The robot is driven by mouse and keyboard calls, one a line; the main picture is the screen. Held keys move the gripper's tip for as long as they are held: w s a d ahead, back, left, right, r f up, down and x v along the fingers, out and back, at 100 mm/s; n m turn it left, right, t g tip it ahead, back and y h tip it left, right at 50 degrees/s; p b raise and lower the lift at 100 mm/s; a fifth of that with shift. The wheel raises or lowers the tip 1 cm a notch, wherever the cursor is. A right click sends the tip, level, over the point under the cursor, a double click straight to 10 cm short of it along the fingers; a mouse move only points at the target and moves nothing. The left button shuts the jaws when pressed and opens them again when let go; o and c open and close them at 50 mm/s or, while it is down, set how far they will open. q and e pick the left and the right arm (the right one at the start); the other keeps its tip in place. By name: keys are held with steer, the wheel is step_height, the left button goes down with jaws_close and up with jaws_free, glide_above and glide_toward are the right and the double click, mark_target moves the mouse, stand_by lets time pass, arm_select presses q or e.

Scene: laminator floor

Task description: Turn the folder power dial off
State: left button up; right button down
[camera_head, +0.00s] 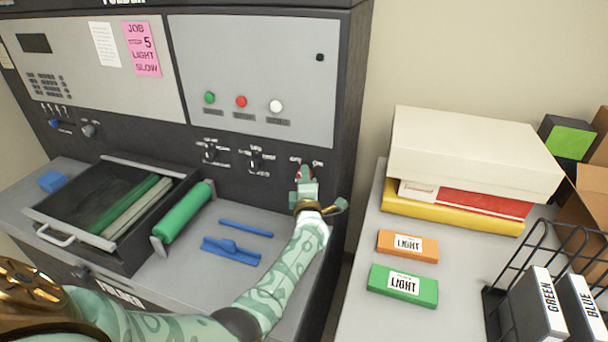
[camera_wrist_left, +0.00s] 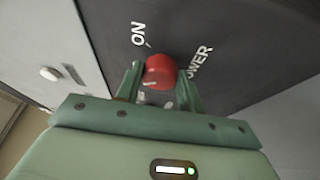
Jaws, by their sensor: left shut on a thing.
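The folder power dial is a red knob on the dark front panel of the folder, at the right end of a row of dials. In the left wrist view the red dial (camera_wrist_left: 160,71) sits between the two green fingers of my left gripper (camera_wrist_left: 158,85), which is shut on it. The words ON and POWER show beside it; lower lettering is partly hidden by the gripper. In the head view my left gripper (camera_head: 304,178) reaches up to the panel and covers most of the dial (camera_head: 300,170). My right gripper is not in view.
The folder (camera_head: 255,75) has green, red and white buttons, and two black dials (camera_head: 254,158) left of the power dial. A tray (camera_head: 105,210), green roller (camera_head: 184,210) and blue parts (camera_head: 232,250) lie below. A side table (camera_head: 350,300) at right holds boxes and a wire rack.

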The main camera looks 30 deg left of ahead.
arm_select(q)
steer(key=shift+n+g+h+p, duration=0.3)
steer(key=shift+n+p, duration=0.45)
steer(key=shift+n, duration=0.35)
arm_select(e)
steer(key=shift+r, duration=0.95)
arm_select(q)
steer(key=o, duration=1)
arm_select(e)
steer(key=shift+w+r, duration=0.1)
